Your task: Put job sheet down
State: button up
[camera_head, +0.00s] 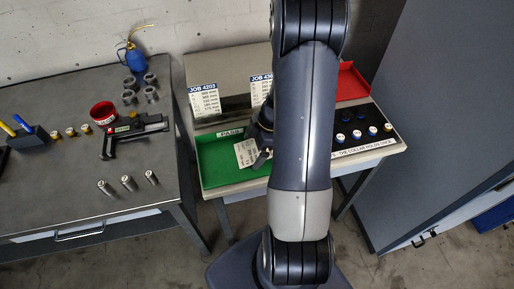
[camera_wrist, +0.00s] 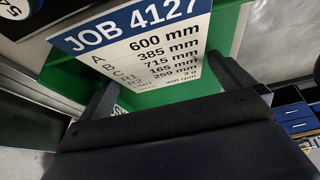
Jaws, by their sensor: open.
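The job sheet (camera_head: 246,153), a white card with a blue header, is at the green PASS tray (camera_head: 212,172). In the wrist view the sheet (camera_wrist: 140,45) reads JOB 4127, with its lower part between my finger tips and the green tray (camera_wrist: 226,32) behind it. My gripper (camera_head: 262,148) is at the sheet's right side in the head view, partly hidden by my arm. In the wrist view my gripper (camera_wrist: 165,72) has its fingers spread wide, one on each side of the sheet. I cannot tell whether the sheet rests fully on the tray floor.
Two other sheets, JOB 4203 (camera_head: 204,101) and a partly hidden one (camera_head: 261,90), stand behind the tray. A red tray (camera_head: 352,84) and a black board with round pieces (camera_head: 361,128) lie to the right. A grey bench (camera_head: 70,185) with tools stands left.

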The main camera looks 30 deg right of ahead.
aim_at(254, 151)
jog(key=shift+f+b, duration=0.15)
jog(key=shift+b, duration=0.2)
dwell(0.3)
jog(key=shift+c, duration=0.2)
jog(key=c, duration=0.8)
jog(key=shift+r+p, duration=0.25)
jog(key=shift+p, duration=0.2)
notch_tip(254, 151, up, 10)
jog(key=b, duration=0.1)
